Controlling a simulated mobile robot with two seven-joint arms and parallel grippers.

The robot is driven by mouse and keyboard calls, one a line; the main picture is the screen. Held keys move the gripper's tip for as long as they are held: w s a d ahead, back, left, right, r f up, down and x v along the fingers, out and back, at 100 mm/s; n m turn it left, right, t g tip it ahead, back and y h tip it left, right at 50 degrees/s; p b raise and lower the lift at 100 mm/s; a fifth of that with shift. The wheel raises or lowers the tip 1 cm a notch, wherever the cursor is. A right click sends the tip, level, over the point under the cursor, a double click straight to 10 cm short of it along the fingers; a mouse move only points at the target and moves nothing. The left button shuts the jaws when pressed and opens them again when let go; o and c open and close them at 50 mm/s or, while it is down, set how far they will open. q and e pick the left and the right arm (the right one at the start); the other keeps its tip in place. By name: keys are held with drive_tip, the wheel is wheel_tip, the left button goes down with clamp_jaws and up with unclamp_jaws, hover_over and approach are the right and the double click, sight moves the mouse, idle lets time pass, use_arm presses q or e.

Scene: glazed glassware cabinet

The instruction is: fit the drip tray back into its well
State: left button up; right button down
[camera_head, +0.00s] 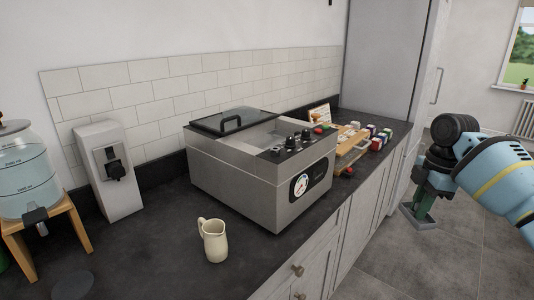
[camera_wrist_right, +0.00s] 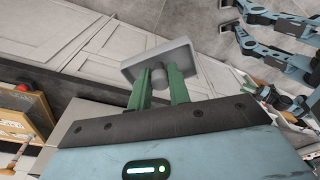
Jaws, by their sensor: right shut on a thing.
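My right gripper (camera_head: 421,203) is at the right of the head view, out over the floor beyond the counter front. Its green fingers are shut on a small grey tray (camera_head: 416,218). In the right wrist view the fingers (camera_wrist_right: 158,82) close around a round knob on the pale grey rectangular tray (camera_wrist_right: 178,59). The tray hangs clear of the counter and touches nothing but the gripper. I cannot make out its well for certain in either view. My left gripper does not show for certain.
A steel machine (camera_head: 232,176) with a dark lid stands on the dark counter (camera_head: 150,252). A cream jug (camera_head: 214,241) is in front of it. A white dispenser (camera_head: 111,170) and a glass water jar (camera_head: 25,178) stand left. A wooden board (camera_head: 350,148) and small coloured items lie behind.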

idle(0.5)
drive_tip(key=s+a+f+m, duration=0.4)
drive_tip(key=s+f, duration=0.1)
drive_tip(key=f, duration=0.2)
drive_tip(key=s+a+f+m+t, duration=0.1)
drive_tip(key=s+a+f+m, duration=0.2)
drive_tip(key=s+f, duration=0.35)
drive_tip(key=s+a+f+m, duration=0.3)
drive_tip(key=a+f+m, duration=0.1)
drive_tip(key=f, duration=0.5)
drive_tip(key=s+a+f+m+h, duration=0.1)
drive_tip(key=s+a+f+m, duration=0.2)
drive_tip(key=s+m, duration=0.3)
drive_tip(key=s+a, duration=0.1)
drive_tip(key=s, duration=0.3)
drive_tip(key=shift+a, duration=0.1)
